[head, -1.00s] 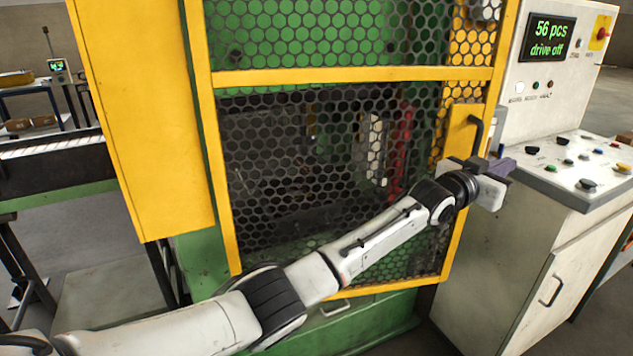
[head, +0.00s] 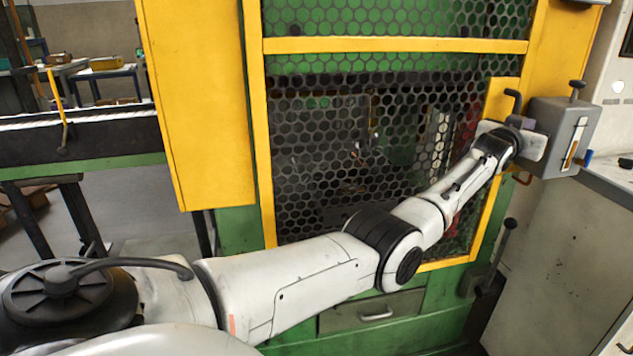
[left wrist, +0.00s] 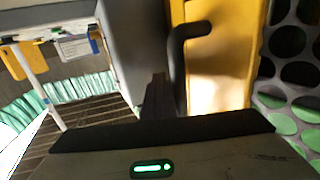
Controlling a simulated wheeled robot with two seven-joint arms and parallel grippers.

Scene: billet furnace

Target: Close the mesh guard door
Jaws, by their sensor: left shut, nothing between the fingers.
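The mesh guard door (head: 395,46) is a yellow frame with dark hexagonal mesh. It stands across the green machine, its right edge close to the yellow post (head: 561,60). I cannot tell whether a gap is left there. Its black handle (head: 513,102) sits on a yellow plate at the right edge and also shows in the left wrist view (left wrist: 176,62). My left gripper (head: 527,124) is shut and empty beside the handle. In the left wrist view its fingers (left wrist: 156,95) lie just left of the handle; contact is unclear. My right gripper is not in view.
A grey box (head: 560,120) with a black knob and an orange strip is right behind my left gripper. A black-knobbed lever (head: 508,228) stands below it. A pale cabinet (head: 545,270) is at right. A yellow panel (head: 195,100) and a conveyor (head: 80,140) are at left.

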